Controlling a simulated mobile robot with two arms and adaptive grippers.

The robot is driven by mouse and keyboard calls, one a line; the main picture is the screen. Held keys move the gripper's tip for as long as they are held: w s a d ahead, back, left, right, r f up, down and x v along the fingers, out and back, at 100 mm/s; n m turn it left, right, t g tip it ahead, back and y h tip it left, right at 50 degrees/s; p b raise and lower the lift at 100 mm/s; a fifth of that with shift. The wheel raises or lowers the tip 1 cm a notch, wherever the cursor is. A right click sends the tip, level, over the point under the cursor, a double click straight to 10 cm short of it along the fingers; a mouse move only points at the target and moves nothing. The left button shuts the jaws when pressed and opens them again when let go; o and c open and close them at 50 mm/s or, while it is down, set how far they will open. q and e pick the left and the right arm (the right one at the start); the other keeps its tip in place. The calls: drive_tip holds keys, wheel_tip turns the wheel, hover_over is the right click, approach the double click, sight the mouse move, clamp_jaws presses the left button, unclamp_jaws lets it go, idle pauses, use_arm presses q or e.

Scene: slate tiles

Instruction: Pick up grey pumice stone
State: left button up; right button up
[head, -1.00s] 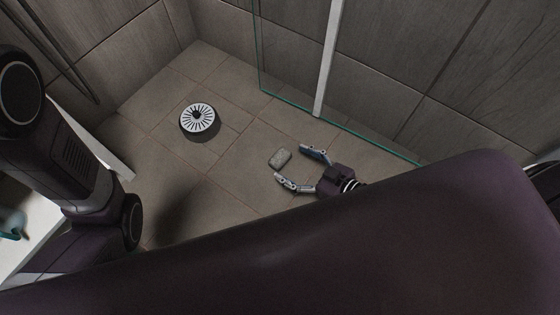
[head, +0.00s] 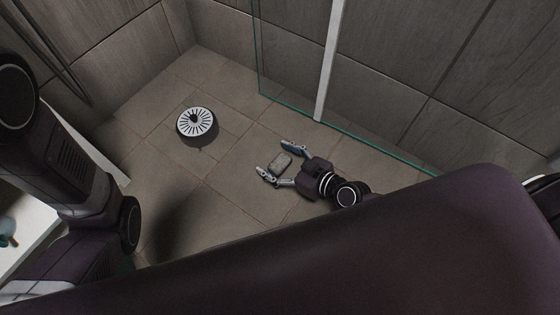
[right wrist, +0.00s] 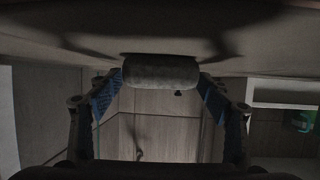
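The grey pumice stone (head: 280,162) is a small rounded block on the tiled shower floor in the head view. My right gripper (head: 275,158) is open, with one finger on each side of the stone. In the right wrist view the stone (right wrist: 160,71) sits centred between the blue-padded fingertips. My left arm shows at the left of the head view, but its gripper is out of the picture.
A round white slotted disc (head: 197,122) with a dark rim is left of the stone. A glass panel (head: 350,134) with a white upright post (head: 328,65) stands behind my right gripper. Tiled walls close off the back.

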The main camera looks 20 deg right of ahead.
drive_tip(key=c, duration=1)
drive_tip(key=shift+c, duration=0.2)
